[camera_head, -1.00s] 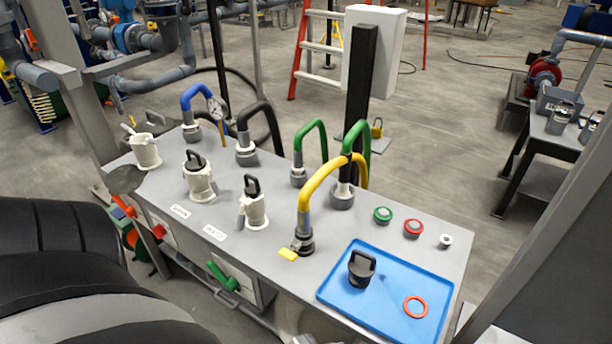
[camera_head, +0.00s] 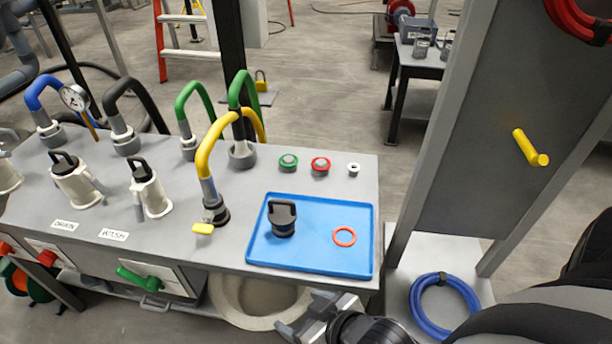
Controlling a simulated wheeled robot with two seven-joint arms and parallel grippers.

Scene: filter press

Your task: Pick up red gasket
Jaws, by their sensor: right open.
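The red gasket (camera_head: 344,236) is a thin flat ring lying on the right part of the blue tray (camera_head: 262,256), on the grey bench. A black plug with a handle (camera_head: 283,218) stands in the same tray, left of the gasket. My right gripper (camera_head: 296,330) is at the bottom of the view, in front of the bench edge and below the tray. It is open and apart from the gasket. My left gripper is not in view.
Green (camera_head: 288,162) and red (camera_head: 320,166) buttons sit behind the tray. A yellow pipe (camera_head: 204,160) and white valves stand to its left. A grey post panel with a yellow peg (camera_head: 530,147) rises at right. A blue hose coil (camera_head: 418,307) lies below it.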

